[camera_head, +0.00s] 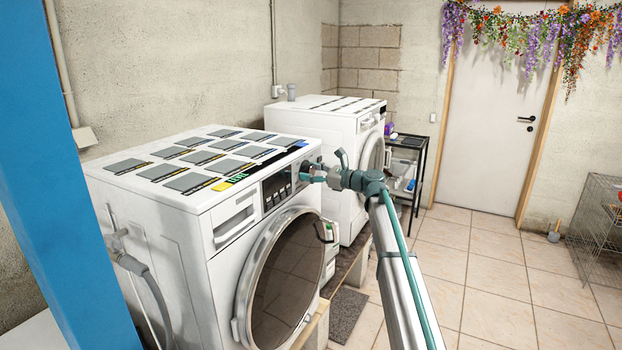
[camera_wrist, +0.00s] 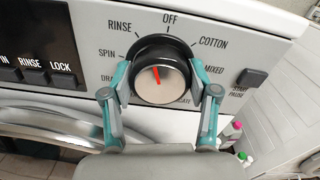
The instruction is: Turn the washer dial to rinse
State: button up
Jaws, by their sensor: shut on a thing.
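The washer dial (camera_wrist: 160,82) is a round knob with a silver face and a black rim on the washer's white front panel. Its red pointer tilts slightly left of straight up, between the RINSE label (camera_wrist: 120,25) and the OFF label (camera_wrist: 170,19). My gripper (camera_wrist: 161,78) has one teal fingertip on each side of the dial and is shut on it. The fingers hide parts of the lower labels. In the head view, my gripper (camera_head: 312,174) reaches the right end of the near washer's panel (camera_head: 278,187), largely hiding the dial.
The near washer's round door (camera_head: 290,280) lies below the panel. A start/pause button (camera_wrist: 251,78) is right of the dial. Black RINSE and LOCK buttons sit left. A second washer (camera_head: 335,128) stands behind; tiled floor (camera_head: 500,290) is open at right.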

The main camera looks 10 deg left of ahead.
jog(key=shift+f+n+b, duration=0.1)
jog(key=shift+n+b, duration=1.15)
jog(key=shift+n, duration=0.45)
jog(key=o, duration=1.2)
jog(key=shift+c, duration=0.2)
jog(key=shift+d, duration=0.1)
jog(key=v, duration=1.2)
jog(key=shift+n, duration=0.4)
